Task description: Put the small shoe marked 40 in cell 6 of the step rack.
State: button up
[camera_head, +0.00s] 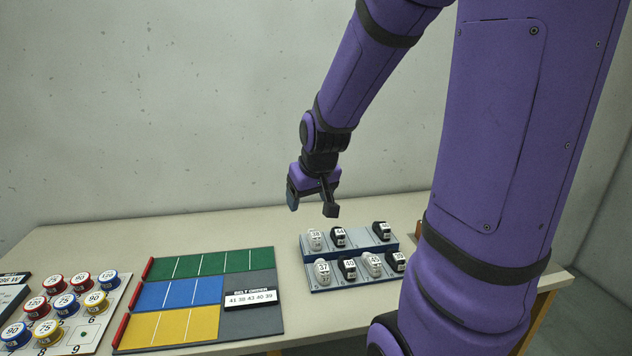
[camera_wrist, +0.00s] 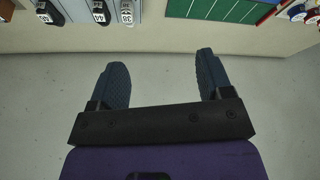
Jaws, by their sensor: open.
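The step rack (camera_head: 324,288) is blue-grey, with a higher back row and a lower front row of small shoes. A black shoe (camera_head: 347,268) in the front row, second from left, carries a label that may read 40; it is too small to be sure. White shoes that look like 38 (camera_head: 315,240) and 37 (camera_head: 322,272) stand at the left. Cell 6 cannot be made out. My gripper (camera_head: 312,204) is open and empty, above and behind the rack.
A board with green (camera_head: 212,264), blue and yellow fields lies left of the rack, with a card (camera_head: 251,299) on its grey part. Several numbered round pieces (camera_head: 75,306) stand on a white board at far left. The wall is behind the table.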

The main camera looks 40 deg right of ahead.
jog(key=s+a+r+n+y, duration=0.1)
jog(key=s+a+r+n, duration=0.1)
jog(key=s+a+r, duration=1)
jog(key=s, duration=0.3)
jog(key=shift+s+a+r+n+t, duration=0.25)
jog(key=shift+s+r+n+t, duration=0.05)
jog(key=shift+s+r+n, duration=0.1)
jog(key=shift+w, duration=0.1)
